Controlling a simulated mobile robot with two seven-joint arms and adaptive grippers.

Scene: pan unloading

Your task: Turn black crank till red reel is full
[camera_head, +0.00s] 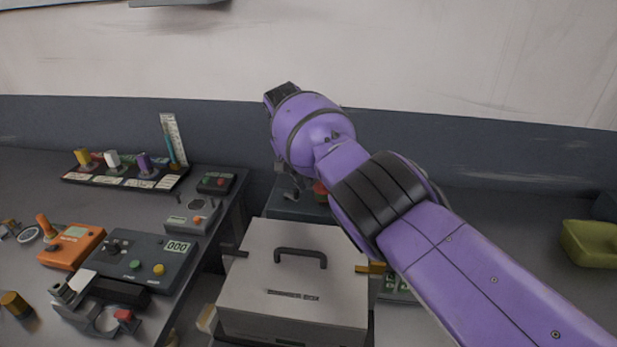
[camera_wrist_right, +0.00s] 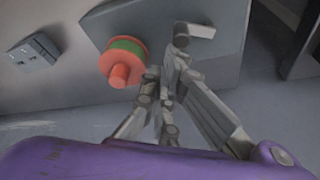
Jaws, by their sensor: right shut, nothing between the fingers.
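A red reel (camera_wrist_right: 118,66) with a green band around its middle sticks out from a grey box face in the right wrist view. In the head view only a small red part (camera_head: 320,190) shows beside my purple arm, which hides the rest. My right gripper (camera_head: 290,187) is low behind the pale case, under my wrist. In the wrist view its grey fingers (camera_wrist_right: 168,88) are shut and empty, just right of the reel and apart from it. I cannot make out a black crank for certain; the fingers and arm may hide it. My left gripper is not in view.
A pale case (camera_head: 300,262) with a dark handle stands in front of the reel's grey box. A bench at left carries an orange device (camera_head: 72,246), a dark control panel (camera_head: 137,258) and a peg tray (camera_head: 125,178). A yellow-green bin (camera_head: 590,243) stands far right.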

